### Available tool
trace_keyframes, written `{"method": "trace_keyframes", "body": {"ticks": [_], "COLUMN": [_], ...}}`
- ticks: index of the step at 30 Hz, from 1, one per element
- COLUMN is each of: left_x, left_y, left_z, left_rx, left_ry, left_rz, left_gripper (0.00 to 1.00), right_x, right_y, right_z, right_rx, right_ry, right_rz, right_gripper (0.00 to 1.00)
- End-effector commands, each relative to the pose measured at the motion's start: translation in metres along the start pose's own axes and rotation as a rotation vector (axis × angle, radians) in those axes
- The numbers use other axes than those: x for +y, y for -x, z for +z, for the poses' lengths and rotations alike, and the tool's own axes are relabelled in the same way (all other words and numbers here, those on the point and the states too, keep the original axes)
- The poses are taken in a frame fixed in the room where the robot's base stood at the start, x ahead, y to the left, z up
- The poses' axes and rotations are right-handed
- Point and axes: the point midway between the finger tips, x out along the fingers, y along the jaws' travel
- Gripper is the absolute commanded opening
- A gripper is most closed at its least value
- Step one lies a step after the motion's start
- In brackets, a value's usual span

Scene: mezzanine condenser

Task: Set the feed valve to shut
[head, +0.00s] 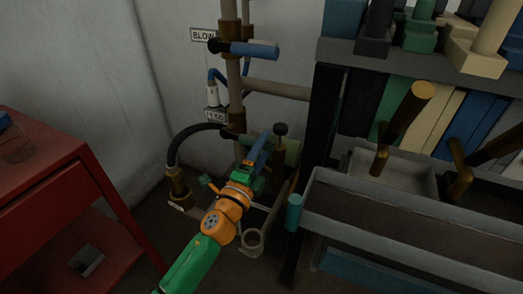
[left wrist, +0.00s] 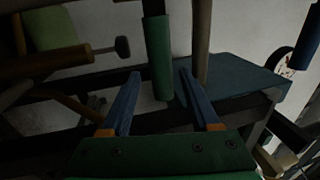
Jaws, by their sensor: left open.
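The feed valve (head: 232,132) sits on the upright pipe beside a small white tag that is partly hidden and seems to read FEED. Its lever has a green sleeve (head: 291,150) and points right, partly hidden behind my left gripper (head: 260,148). In the left wrist view, a green sleeve (left wrist: 158,58) stands upright in the picture, and its lower end shows in the gap between the two blue fingers of my left gripper (left wrist: 160,78). The fingers are open, with space on both sides of the sleeve. I cannot tell its exact depth. My right gripper is not in view.
A blue-handled valve (head: 254,48) with a BLOW tag is higher on the pipe. A red cart (head: 40,170) stands left. A grey rack (head: 400,205) with troughs and brown handles is close on the right. A black hose (head: 185,140) bends down left of the pipe.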

Motion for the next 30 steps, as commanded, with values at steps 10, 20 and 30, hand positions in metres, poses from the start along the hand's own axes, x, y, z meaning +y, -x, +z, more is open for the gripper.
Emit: {"method": "trace_keyframes", "body": {"ticks": [10, 20, 30], "left_x": [0.000, 0.000, 0.080], "left_y": [0.059, 0.060, 0.157], "left_z": [0.000, 0.000, 0.076], "left_rx": [0.000, 0.000, -0.557], "left_ry": [-0.001, 0.000, 0.653], "left_rz": [0.002, 0.001, 0.317], "left_gripper": [0.62, 0.62, 0.62], "right_x": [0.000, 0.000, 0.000], "right_y": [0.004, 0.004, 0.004], "right_z": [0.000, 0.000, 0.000], "right_rx": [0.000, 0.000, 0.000], "right_ry": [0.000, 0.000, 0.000], "right_rz": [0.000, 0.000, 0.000], "right_gripper": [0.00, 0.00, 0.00]}}
